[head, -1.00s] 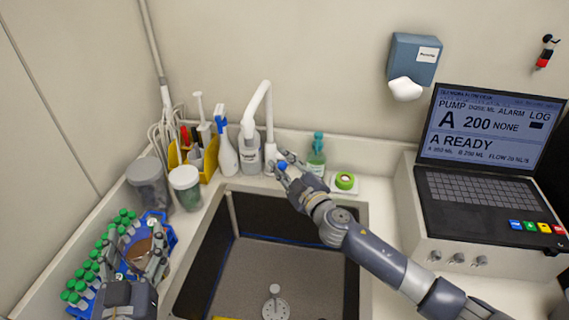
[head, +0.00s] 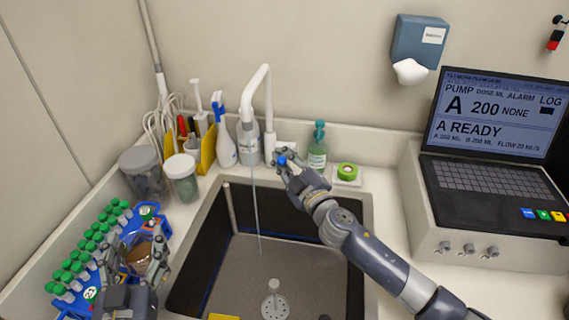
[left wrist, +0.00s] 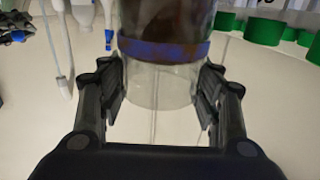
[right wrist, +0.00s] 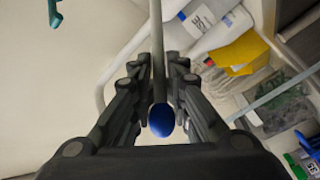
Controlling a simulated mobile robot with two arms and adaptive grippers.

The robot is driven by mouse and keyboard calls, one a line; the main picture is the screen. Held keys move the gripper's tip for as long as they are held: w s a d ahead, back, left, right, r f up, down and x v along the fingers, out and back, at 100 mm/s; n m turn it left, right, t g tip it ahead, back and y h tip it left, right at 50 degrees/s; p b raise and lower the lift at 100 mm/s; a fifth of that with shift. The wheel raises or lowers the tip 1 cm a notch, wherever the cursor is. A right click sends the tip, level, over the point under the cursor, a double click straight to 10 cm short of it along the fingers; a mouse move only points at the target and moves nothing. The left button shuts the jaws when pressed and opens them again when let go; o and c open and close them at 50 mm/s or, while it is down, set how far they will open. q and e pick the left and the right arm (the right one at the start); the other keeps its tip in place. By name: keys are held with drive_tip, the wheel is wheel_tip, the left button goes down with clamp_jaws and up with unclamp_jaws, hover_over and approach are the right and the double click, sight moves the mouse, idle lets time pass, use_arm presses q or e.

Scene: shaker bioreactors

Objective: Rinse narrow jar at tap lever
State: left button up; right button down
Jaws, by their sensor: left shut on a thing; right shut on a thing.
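The white tap (head: 262,95) stands behind the sink (head: 290,250), and a thin stream of water (head: 256,210) falls from its spout into the basin. My right gripper (head: 285,168) is shut on the blue-tipped tap lever (head: 282,160); the blue tip (right wrist: 161,120) also shows between its fingers in the right wrist view. My left gripper (head: 138,265) is shut on the jar (head: 138,255), left of the sink and away from the stream. In the left wrist view the jar (left wrist: 160,85) is clear below a blue band, with dark brown above it.
A rack of green-capped tubes (head: 85,250) is beside my left gripper.

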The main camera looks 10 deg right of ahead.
use_arm(q)
drive_tip(key=shift+f+b, duration=0.8)
drive_tip(key=shift+f, duration=0.45)
use_arm(e)
drive_tip(key=shift+s+f, duration=0.15)
drive_tip(key=shift+f, duration=0.2)
drive_tip(key=c, duration=1.7)
unclamp_jaws()
drive_tip(key=shift+o, duration=0.2)
drive_tip(key=shift+s, duration=0.1)
drive_tip(key=v, duration=1.1)
drive_tip(key=shift+s+f+n, duration=0.25)
drive_tip(key=shift+s+n, duration=0.05)
drive_tip(key=shift+s, duration=0.1)
drive_tip(key=shift+d, duration=0.1)
